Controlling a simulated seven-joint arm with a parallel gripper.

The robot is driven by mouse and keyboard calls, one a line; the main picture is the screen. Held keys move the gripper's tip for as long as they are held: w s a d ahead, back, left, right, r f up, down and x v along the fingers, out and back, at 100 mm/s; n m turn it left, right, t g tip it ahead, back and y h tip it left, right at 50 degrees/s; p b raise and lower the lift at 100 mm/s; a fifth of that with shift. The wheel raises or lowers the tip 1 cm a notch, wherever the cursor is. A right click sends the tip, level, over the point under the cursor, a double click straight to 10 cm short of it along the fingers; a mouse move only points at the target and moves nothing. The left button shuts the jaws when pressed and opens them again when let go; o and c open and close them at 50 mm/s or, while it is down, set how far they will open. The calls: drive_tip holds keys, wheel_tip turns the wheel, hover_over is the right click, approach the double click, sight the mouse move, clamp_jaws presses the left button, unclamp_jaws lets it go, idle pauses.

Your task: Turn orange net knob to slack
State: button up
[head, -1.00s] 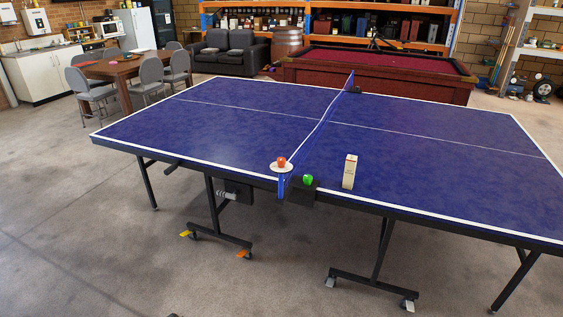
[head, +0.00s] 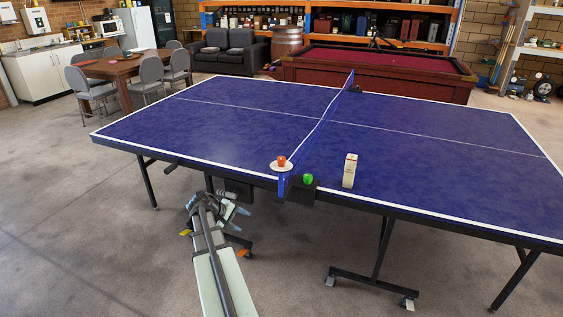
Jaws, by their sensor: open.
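The orange knob (head: 281,160) sits on a round white plate (head: 281,167) at the near end of the net. The net (head: 318,130) runs across the blue table from this end to the far side. A green knob (head: 308,179) sits just right of it on a dark clamp (head: 300,192) at the table edge. My gripper (head: 242,203) is open and empty, in front of the table's near edge, below and left of the orange knob and apart from it. How the orange knob is turned is too small to tell.
A white carton (head: 349,171) stands on the blue table (head: 420,170), right of the green knob. Black table legs (head: 382,245) and a dark box (head: 238,190) under the near edge are close by. The floor in front is clear.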

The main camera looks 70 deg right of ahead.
drive_tip(key=d+r+n+g+h, duration=0.4)
drive_tip(key=d+r, duration=0.3)
drive_tip(key=r, duration=0.4)
drive_tip(key=n+g+h, duration=0.2)
drive_tip(key=n+h, duration=0.1)
drive_tip(key=n, duration=0.5)
approach(281, 158)
drive_tip(key=w+a+f, duration=0.1)
drive_tip(key=w+a, duration=0.1)
drive_tip(key=w, duration=0.1)
drive_tip(key=s+d+n, duration=0.1)
drive_tip(key=s+d, duration=0.2)
drive_tip(key=s+d+n, duration=0.1)
drive_tip(key=s+d, duration=0.2)
drive_tip(key=d, duration=0.1)
drive_tip(key=s+d+n, duration=0.1)
drive_tip(key=s+d, duration=0.2)
drive_tip(key=shift+d, duration=0.25)
drive_tip(key=c, duration=0.9)
